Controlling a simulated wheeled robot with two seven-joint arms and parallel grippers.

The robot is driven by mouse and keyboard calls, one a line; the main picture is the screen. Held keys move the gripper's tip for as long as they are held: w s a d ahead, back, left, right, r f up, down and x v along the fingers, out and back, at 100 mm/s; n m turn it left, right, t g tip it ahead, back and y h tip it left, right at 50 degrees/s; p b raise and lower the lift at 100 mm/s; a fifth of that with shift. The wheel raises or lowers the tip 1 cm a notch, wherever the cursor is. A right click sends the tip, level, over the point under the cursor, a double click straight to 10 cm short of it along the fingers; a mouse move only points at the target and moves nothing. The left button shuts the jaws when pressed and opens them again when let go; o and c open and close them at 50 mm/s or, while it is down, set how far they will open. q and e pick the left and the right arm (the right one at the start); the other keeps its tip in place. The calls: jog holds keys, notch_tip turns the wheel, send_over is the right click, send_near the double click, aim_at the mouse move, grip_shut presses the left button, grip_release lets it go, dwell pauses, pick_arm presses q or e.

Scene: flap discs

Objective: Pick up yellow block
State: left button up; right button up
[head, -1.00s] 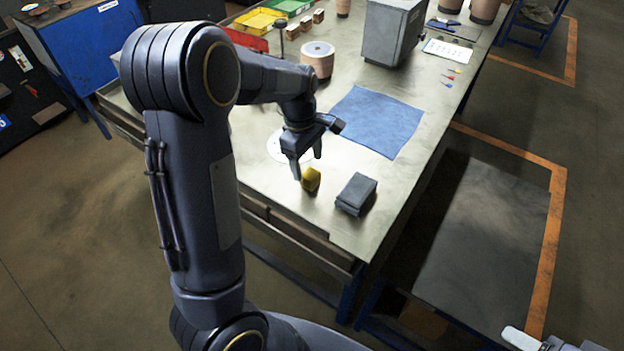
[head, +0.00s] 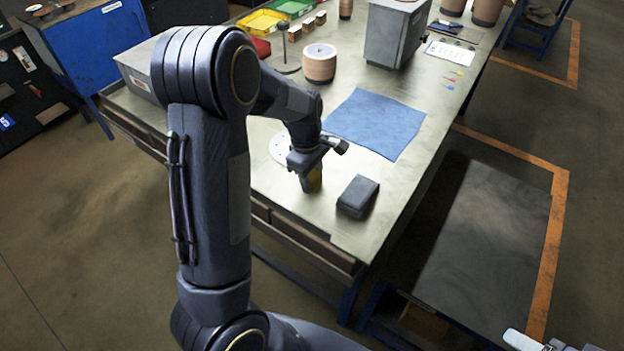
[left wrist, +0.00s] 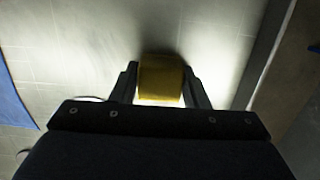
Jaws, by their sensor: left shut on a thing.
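The yellow block (head: 314,180) is on the workbench near its front edge, partly hidden by my left gripper in the head view. My left gripper (head: 309,184) points down over it, with its fingers on either side. In the left wrist view the yellow block (left wrist: 160,80) fills the space between the two fingertips (left wrist: 160,88), and the gripper is shut on it. I cannot tell whether the block touches the bench. My right gripper does not show clearly; only a pale piece of my own body is at the lower right corner of the head view.
A dark grey block (head: 358,196) lies just right of the gripper. A blue cloth (head: 376,122) lies behind, with a white disc (head: 281,148) left of it. A copper-coloured spool (head: 319,64) and a grey box (head: 396,35) stand farther back.

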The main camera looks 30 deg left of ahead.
pick_arm(q)
jog(key=shift+r, duration=0.1)
jog(key=shift+r, duration=0.65)
jog(key=s+a+r, duration=0.5)
jog(key=s+r, duration=0.6)
jog(key=s, duration=0.2)
jog(key=shift+a+r+b, duration=0.2)
jog(key=shift+r+b, duration=0.05)
jog(key=shift+b, duration=0.2)
jog(key=o, duration=0.4)
jog(key=c, duration=0.3)
jog(key=p, duration=0.4)
send_over(312, 175)
jog(key=shift+c, duration=0.2)
